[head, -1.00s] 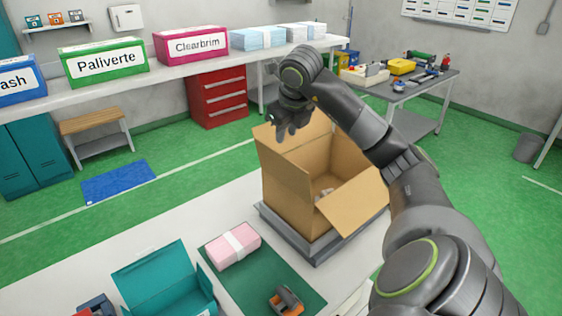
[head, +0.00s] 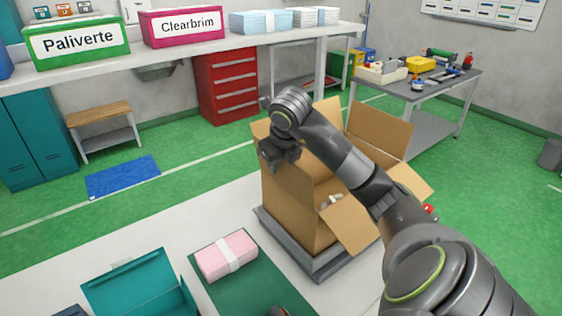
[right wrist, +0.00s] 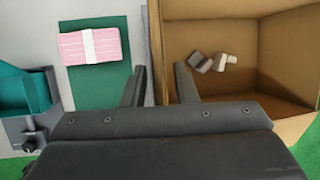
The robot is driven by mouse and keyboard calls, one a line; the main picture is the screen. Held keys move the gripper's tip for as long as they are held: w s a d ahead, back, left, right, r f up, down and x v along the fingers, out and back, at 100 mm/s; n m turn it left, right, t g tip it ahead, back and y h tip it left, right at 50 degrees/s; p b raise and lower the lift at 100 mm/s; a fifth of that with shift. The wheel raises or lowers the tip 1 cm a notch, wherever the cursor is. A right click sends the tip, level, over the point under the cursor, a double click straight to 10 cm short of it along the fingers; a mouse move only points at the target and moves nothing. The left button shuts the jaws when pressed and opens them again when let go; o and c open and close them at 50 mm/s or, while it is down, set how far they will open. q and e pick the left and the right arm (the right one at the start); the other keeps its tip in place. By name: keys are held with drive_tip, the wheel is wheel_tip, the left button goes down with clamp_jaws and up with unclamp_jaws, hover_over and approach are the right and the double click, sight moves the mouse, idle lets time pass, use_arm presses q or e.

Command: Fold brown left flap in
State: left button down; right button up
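The open brown box (head: 296,208) stands on a grey platform (head: 318,268) on the white table. Its left flap (head: 259,131) stands roughly upright, partly hidden by my right gripper (head: 278,155). The near right flap (head: 352,230) and back flap (head: 380,132) lean outward. Small grey and white items (right wrist: 212,62) lie inside the box. In the right wrist view, my right gripper (right wrist: 160,67) has its fingers apart, one on each side of the box's left edge (right wrist: 155,45). I cannot tell whether they touch the cardboard.
A pink banded pack (head: 227,256) lies on a green mat (head: 255,290) left of the box. An open teal box (head: 140,285) is at the front left. A shelf with labelled bins (head: 75,42) and a tool table (head: 435,85) stand behind.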

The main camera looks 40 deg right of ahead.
drive_tip(key=shift+s+a, duration=0.1)
drive_tip(key=shift+c, duration=1)
clamp_jaws()
